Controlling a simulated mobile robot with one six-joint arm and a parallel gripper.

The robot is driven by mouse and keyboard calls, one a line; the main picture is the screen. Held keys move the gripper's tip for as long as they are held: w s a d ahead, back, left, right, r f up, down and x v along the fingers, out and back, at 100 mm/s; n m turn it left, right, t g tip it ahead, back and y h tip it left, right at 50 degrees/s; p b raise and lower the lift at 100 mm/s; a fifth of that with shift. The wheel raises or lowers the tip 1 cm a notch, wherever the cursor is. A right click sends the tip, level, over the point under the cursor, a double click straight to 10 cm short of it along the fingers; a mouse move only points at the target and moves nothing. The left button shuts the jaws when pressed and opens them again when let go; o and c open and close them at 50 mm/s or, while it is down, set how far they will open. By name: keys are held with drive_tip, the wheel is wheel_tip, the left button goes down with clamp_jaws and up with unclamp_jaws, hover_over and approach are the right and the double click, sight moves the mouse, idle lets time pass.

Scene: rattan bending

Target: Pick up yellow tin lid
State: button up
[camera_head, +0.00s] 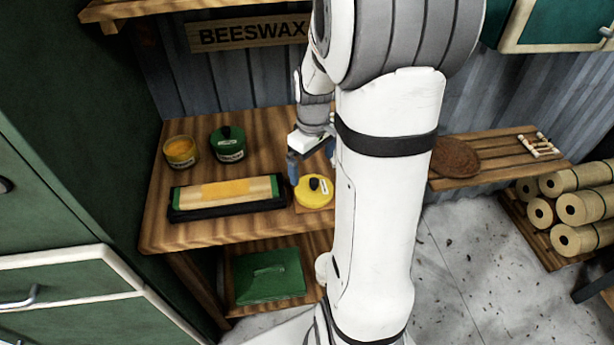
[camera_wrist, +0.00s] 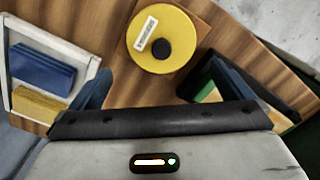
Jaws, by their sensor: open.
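The yellow tin lid (camera_head: 315,190) is round with a black knob and lies on a small wooden square at the front right of the wooden bench. It also shows at the top of the wrist view (camera_wrist: 184,34), with a white label beside its knob. My gripper (camera_head: 311,160) is open and empty, its blue fingers pointing down close to the lid. In the wrist view the fingers stand apart, with the lid between and beyond them, not gripped. An open yellow tin (camera_head: 181,152) with orange-yellow contents stands at the back left of the bench.
A green lidded tin (camera_head: 228,146) stands beside the yellow tin. A dark tray with a green and yellow block (camera_head: 228,191) lies left of the lid. A white-edged tray (camera_wrist: 83,83) holds blue and yellow pieces. A green box (camera_head: 268,277) sits on the shelf below.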

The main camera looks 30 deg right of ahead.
sight(314, 180)
drive_tip(key=f, duration=0.7)
drive_tip(key=shift+s+p, duration=0.3)
drive_tip(key=shift+s, duration=0.1)
drive_tip(key=shift+c, duration=0.2)
drive_tip(key=c, duration=0.6)
